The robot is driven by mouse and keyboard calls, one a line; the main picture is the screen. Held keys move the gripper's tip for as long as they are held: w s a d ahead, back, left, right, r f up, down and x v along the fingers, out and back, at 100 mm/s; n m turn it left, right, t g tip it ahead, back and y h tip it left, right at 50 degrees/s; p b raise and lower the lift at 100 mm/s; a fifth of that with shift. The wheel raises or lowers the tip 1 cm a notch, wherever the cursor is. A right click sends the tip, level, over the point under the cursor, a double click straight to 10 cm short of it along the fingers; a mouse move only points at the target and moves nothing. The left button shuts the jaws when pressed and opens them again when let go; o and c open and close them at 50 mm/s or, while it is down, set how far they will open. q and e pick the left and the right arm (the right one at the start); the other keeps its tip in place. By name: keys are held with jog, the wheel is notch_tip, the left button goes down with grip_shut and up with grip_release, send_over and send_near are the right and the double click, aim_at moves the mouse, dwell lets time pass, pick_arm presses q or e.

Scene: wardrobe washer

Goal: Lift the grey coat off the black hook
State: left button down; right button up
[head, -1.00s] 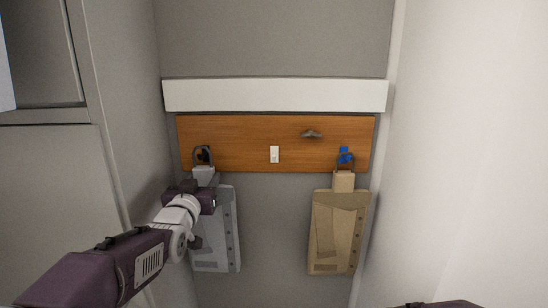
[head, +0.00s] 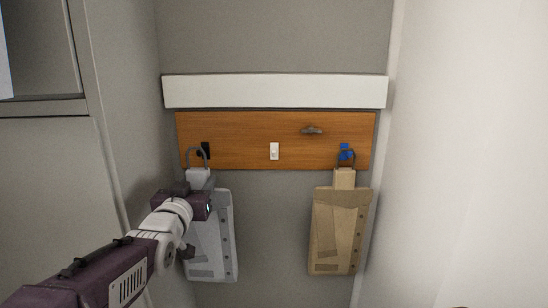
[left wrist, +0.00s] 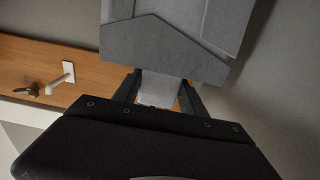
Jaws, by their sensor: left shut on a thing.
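The grey coat (head: 212,245) hangs at the left, below the wooden board, with a dark loop (head: 196,155) above its pale tab (head: 198,176). My left gripper (head: 199,187) is shut on the tab, which also shows between its two fingers (left wrist: 160,90) in the left wrist view. The grey coat (left wrist: 165,45) fills the top of that view. The black hook (head: 205,151) is on the board's left end. The loop stands in front of the hook and left of it; whether they touch I cannot tell. My right gripper is not in view.
A tan coat (head: 340,235) hangs from the blue hook (head: 346,152) at the right. A white hook (head: 274,151) and a grey-brown hook (head: 311,130) on the wooden board (head: 240,128) are bare. Walls close in on both sides.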

pick_arm(q)
jog(key=shift+r, duration=0.1)
dwell(0.3)
jog(key=shift+s+b, duration=0.35)
jog(key=shift+s, duration=0.35)
jog(key=shift+s+a+b, duration=0.1)
jog(key=shift+s+b, duration=0.4)
jog(key=shift+s, duration=1.25)
jog(key=shift+s+r+p, duration=0.1)
jog(key=shift+r+p, duration=0.15)
jog(key=shift+p, duration=0.45)
jog(key=shift+s+p, duration=0.3)
jog(key=shift+p, duration=0.4)
jog(key=shift+s+f+p, duration=0.2)
jog(key=shift+s+p, duration=0.55)
jog(key=shift+p, duration=0.4)
